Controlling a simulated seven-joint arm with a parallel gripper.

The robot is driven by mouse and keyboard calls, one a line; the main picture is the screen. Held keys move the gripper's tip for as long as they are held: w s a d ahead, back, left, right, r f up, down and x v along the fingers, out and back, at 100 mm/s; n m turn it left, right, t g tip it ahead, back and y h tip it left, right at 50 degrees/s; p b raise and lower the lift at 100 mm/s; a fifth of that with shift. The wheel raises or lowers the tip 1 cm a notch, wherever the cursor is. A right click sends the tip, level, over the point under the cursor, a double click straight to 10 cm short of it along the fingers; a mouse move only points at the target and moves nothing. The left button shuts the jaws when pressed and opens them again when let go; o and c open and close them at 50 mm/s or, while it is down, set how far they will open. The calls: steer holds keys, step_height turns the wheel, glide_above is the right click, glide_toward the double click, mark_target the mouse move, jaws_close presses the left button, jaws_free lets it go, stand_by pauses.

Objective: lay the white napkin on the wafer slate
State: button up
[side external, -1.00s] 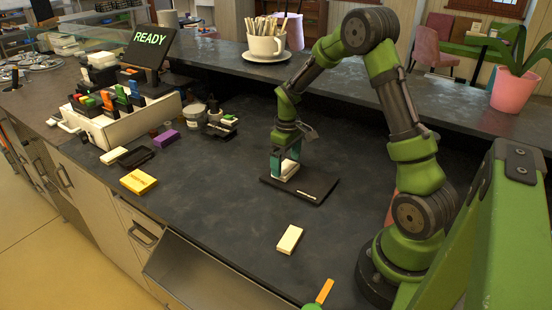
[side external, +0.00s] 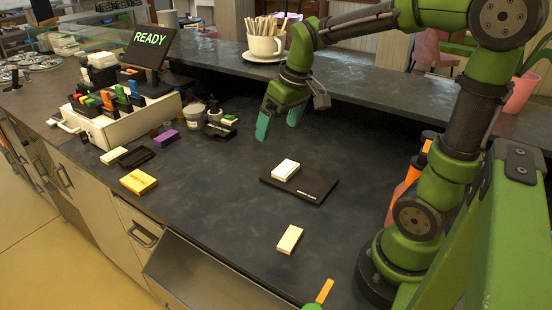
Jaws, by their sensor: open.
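The white napkin (side external: 285,170) is a small white block-like stack. It lies flat on the black wafer slate (side external: 310,188), toward its upper left part. The slate lies on the dark counter and has a small pale label on its front right. My gripper (side external: 279,127) has teal fingertips and is open and empty. It hangs above and behind the napkin, apart from both napkin and slate.
A cream block (side external: 289,239) lies in front of the slate. A yellow block (side external: 138,181), a purple block (side external: 167,138) and a filled tray (side external: 130,123) are at left. A cup (side external: 264,47) of sticks stands on the back ledge.

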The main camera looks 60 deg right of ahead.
steer(key=s+a+r+m+t+y, duration=0.1)
steer(key=s+a+r+m+t, duration=0.1)
steer(key=s+a, duration=0.7)
steer(key=shift+s+a+r+t+y, duration=0.15)
steer(key=shift+s+a+t+y, duration=0.3)
steer(key=shift+t, duration=0.45)
step_height(320, 180, up, 7)
steer(key=w+m+g+h, duration=0.15)
steer(key=m+g, duration=0.55)
steer(key=m, duration=0.7)
step_height(320, 180, down, 10)
steer(key=shift+s+d+r+h, duration=0.15)
steer(key=shift+s+d+h, duration=0.1)
steer(key=shift+h, duration=0.05)
